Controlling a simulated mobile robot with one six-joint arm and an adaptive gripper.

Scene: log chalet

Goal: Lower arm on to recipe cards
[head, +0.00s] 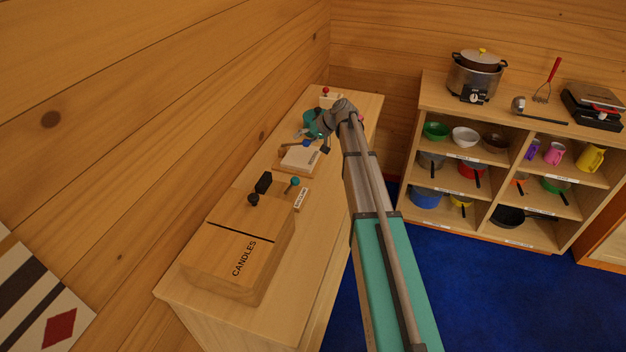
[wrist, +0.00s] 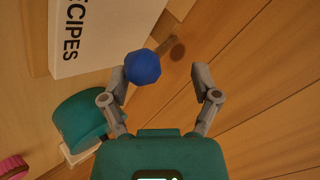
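The recipe cards (head: 298,160) are a pale block with a dark-lettered label, lying on the wooden cabinet top under the end of my arm. In the wrist view the white labelled face of the recipe cards (wrist: 95,32) fills the upper left. A blue faceted knob (wrist: 142,67) shows beside it, near the left fingertip. My gripper (wrist: 161,83) is open, its two fingers spread, with nothing gripped. In the head view my gripper is partly hidden by my wrist, and its gap from the knob is hard to judge.
A wooden candles box (head: 237,250) stands on the near cabinet top (head: 290,262), with small knobbed pieces behind it. A teal object (wrist: 80,118) sits near my left finger. Log walls rise close on the left and behind. A shelf (head: 490,185) with cookware stands right.

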